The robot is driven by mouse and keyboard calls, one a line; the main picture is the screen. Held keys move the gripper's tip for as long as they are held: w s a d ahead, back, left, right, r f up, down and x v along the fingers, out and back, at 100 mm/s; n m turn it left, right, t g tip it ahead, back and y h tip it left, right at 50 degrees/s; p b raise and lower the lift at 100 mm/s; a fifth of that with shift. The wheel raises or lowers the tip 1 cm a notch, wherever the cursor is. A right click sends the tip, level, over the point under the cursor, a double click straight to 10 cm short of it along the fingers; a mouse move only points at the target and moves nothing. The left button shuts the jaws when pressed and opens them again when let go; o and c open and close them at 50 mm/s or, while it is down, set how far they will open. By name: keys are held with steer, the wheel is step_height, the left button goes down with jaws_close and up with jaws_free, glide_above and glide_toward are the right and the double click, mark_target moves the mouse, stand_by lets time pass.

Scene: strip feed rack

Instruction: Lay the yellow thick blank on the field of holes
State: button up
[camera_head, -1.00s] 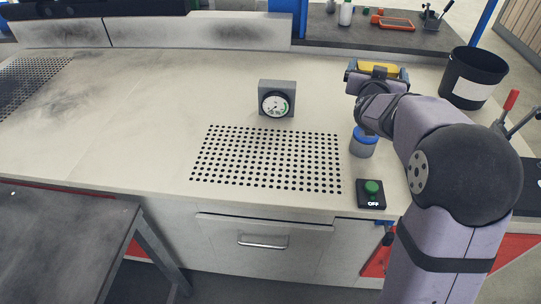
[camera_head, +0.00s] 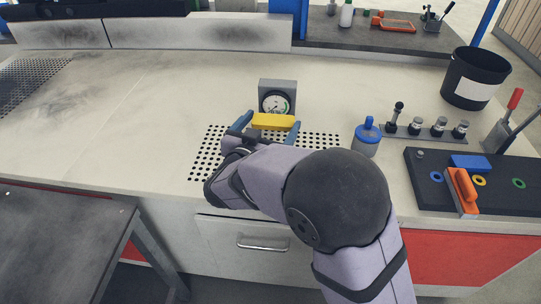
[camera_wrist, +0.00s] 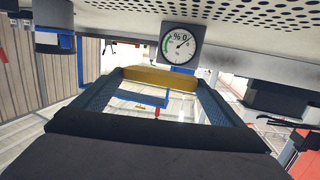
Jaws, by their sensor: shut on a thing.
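The yellow thick blank (camera_head: 273,121) is held crosswise between the two blue fingers of my gripper (camera_head: 270,124). It also shows at the fingertips in the wrist view (camera_wrist: 161,78). My gripper is shut on it at its ends. The field of holes (camera_head: 208,150) is a patch of black holes in the pale bench top. My gripper and arm cover much of it in the head view. The blank appears over the far edge of the field, in front of the gauge. In the wrist view the holes (camera_wrist: 250,14) lie at the top, apart from the blank.
A grey gauge block (camera_head: 278,97) stands just behind the field. A blue-lidded jar (camera_head: 366,138) stands to the right, near a row of small knobs (camera_head: 428,132) and a dark board (camera_head: 490,192) with an orange-handled tool.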

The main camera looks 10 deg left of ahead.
steer(key=shift+s+a+f, duration=0.1)
steer(key=shift+s+a, duration=0.2)
steer(key=shift+s, duration=0.05)
steer(key=shift+f+b, duration=1.05)
steer(key=shift+f, duration=3.85)
steer(key=shift+f, duration=0.2)
steer(key=o, duration=1.4)
steer(key=shift+f, duration=0.1)
steer(key=shift+r, duration=0.2)
steer(key=p+v, duration=0.1)
steer(key=v, duration=1.1)
